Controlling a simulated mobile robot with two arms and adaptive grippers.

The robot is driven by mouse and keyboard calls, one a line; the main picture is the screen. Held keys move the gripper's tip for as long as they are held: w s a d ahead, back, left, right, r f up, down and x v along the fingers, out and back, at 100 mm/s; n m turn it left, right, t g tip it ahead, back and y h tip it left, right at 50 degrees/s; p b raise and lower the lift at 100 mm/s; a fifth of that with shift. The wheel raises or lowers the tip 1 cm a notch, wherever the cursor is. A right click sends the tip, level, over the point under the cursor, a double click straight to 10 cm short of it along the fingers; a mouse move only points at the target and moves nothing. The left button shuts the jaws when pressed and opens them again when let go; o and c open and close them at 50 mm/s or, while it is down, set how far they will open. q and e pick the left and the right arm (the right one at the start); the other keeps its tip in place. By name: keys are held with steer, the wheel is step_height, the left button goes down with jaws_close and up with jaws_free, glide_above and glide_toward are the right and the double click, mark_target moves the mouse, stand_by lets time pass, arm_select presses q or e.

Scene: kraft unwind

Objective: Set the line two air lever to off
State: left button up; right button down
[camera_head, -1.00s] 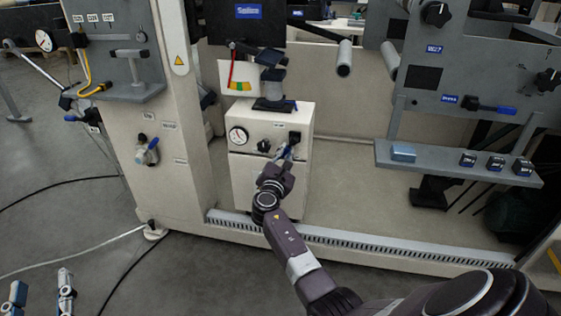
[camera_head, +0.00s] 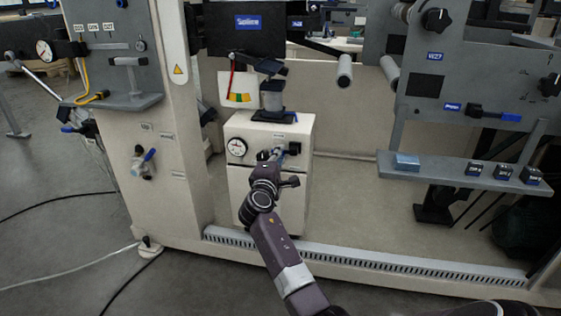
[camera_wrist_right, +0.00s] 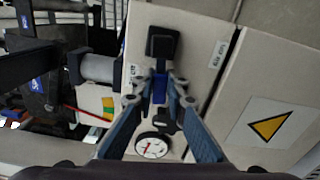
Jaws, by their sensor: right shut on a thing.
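A cream box (camera_head: 300,130) stands low in the machine, with a round gauge (camera_head: 237,147) on its left and a black lever pivot (camera_head: 294,148) at its upper right. In the head view my right gripper (camera_head: 274,155) is at the box front, just left of the pivot. The right wrist view shows the black pivot (camera_wrist_right: 162,44) and the lever's blue handle (camera_wrist_right: 160,88) between my fingertips, which are shut on it. The lever points left from its pivot in the head view. The small label beside it is unreadable. My left gripper is out of view.
Another blue lever (camera_head: 149,156) is on the left cabinet. A blue-handled lever (camera_head: 510,117) is on the right panel. A grey shelf (camera_head: 450,173) with small blocks juts out at right. A slotted rail (camera_head: 350,262) runs along the base.

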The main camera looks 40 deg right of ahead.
steer(key=shift+r+m+b, duration=0.2)
steer(key=shift+m+b, duration=0.1)
steer(key=shift+m, duration=0.6)
steer(key=c, duration=1.9)
jaws_free()
steer(key=shift+c, duration=0.2)
steer(key=shift+r, duration=0.1)
steer(key=v, duration=1.2)
steer(key=shift+a, duration=0.1)
